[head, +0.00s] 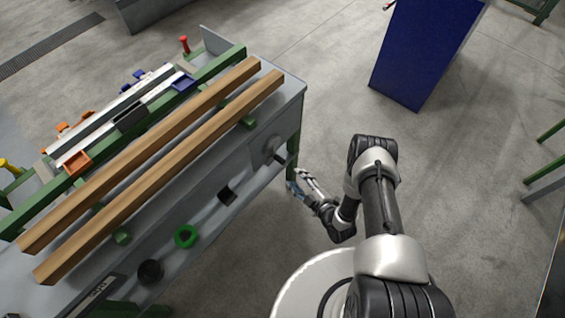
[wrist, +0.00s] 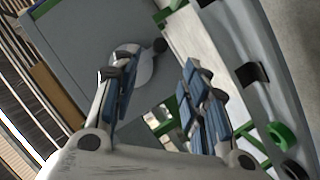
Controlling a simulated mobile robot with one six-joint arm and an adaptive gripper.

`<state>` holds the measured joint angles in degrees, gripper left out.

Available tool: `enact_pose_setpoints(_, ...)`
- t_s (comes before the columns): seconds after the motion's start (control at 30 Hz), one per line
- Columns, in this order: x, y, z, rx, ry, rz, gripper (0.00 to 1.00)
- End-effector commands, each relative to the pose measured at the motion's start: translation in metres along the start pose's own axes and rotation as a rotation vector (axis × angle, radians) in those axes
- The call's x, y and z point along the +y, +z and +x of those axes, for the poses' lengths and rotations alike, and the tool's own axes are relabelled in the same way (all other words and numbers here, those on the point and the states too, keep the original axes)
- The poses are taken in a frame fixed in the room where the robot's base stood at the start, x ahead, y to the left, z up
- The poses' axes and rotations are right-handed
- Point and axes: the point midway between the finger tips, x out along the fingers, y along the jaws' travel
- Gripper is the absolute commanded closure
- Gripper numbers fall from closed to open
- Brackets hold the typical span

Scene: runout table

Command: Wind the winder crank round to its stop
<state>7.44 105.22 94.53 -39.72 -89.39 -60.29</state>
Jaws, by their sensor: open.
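The left finger partly covers the disc. My gripper (head: 303,183) is low in front of the table's right corner, below and right of the crank. Its blue-padded fingers (wrist: 160,78) are apart with nothing between them. It looks clear of the knob, though the exact gap cannot be told.
Two long wooden beams (head: 150,150) lie along the runout table (head: 290,88). A green ring (head: 186,236), a black round fitting (head: 150,271) and a small black box (head: 227,195) line its front. A blue cabinet (head: 422,50) stands behind.

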Motion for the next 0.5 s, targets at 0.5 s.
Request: enact_pose_setpoints(0.5,-0.002,0.001,0.106,0.002,0.000,-0.001,0.59)
